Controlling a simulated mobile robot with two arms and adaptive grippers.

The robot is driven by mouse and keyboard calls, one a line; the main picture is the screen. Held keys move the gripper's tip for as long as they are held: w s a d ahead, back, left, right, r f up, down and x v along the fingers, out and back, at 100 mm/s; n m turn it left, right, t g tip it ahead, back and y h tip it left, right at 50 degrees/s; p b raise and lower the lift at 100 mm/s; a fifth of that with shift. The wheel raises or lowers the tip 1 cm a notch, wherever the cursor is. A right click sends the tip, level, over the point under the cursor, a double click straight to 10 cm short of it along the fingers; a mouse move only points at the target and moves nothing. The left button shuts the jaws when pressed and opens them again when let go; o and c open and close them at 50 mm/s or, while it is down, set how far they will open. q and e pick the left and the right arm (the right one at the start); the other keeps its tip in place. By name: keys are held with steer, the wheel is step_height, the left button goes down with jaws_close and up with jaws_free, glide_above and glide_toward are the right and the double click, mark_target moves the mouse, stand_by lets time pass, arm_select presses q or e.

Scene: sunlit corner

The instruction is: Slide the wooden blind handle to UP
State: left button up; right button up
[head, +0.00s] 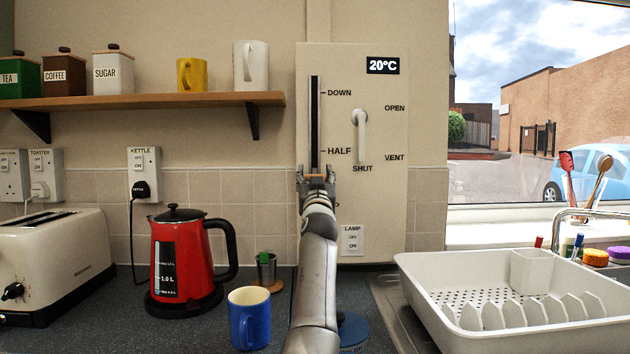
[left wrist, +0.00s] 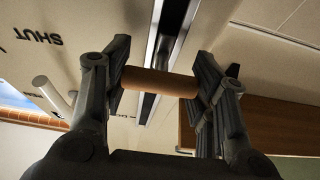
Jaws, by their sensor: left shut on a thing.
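The blind control is a vertical dark slot (head: 315,120) in a cream wall panel (head: 400,210), marked DOWN at the top and HALF lower down. My left gripper (head: 316,176) is at the slot, a little below the HALF mark. In the left wrist view the wooden handle (left wrist: 160,83) is a short brown cylinder lying across the metal-edged slot (left wrist: 168,40). The fingers of my left gripper (left wrist: 160,88) are shut on its two ends. My left arm covers the panel below the gripper, and no UP label can be read. My right gripper is not in view.
A white window lever (head: 360,125) stands right of the slot, among OPEN, VENT and SHUT. A shelf (head: 150,101) with canisters and mugs is at left. A red kettle (head: 180,255) and blue mug (head: 249,318) stand left of my arm, a dish rack (head: 420,275) at right.

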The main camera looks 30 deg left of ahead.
arm_select(q)
steer(key=shift+s+a+r, duration=0.1)
steer(key=o, duration=1.5)
step_height(320, 180, up, 10)
